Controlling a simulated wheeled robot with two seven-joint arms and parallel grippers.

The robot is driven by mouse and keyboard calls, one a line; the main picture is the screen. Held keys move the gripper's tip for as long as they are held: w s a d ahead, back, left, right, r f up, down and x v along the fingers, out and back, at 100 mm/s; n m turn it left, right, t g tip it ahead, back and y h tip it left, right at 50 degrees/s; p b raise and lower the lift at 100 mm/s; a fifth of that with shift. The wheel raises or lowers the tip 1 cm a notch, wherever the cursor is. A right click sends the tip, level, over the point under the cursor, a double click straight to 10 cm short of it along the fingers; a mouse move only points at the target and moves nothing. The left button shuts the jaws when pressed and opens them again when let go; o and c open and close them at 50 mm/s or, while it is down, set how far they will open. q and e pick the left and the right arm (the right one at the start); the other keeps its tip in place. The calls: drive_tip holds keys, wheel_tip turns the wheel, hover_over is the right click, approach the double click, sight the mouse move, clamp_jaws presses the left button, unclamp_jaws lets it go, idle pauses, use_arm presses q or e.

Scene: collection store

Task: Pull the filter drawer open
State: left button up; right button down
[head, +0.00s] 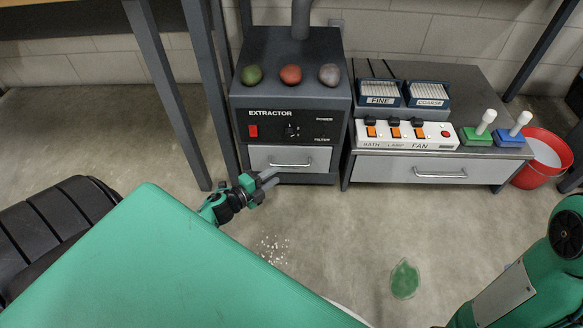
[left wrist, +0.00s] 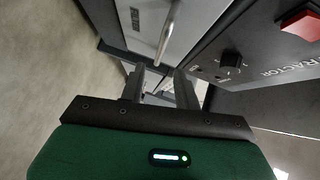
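The filter drawer (head: 262,155) is a light grey front low in the dark extractor unit (head: 262,101), and it looks closed. Its silver bar handle (head: 290,164) runs across the front. My left gripper (head: 268,179) is just left of and below the handle in the head view. In the left wrist view, the fingers (left wrist: 159,78) are parted with nothing seen gripped. The handle (left wrist: 168,32) shows just beyond the fingertips; I cannot tell whether they touch it. My right arm shows at the right edge, but its gripper does not.
A second drawer (head: 437,173) with a handle is in the grey bench at right. A red bucket (head: 538,173) stands beside that bench. Table legs (head: 168,95) rise left of the extractor. White bits (head: 273,250) and a green patch (head: 404,279) lie on the open floor.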

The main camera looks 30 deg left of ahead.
sight(291, 165)
use_arm(q)
drive_tip(key=b+x, duration=0.3)
drive_tip(key=x, duration=0.5)
drive_tip(key=shift+w+f, duration=0.1)
drive_tip(key=shift+w, duration=0.15)
clamp_jaws()
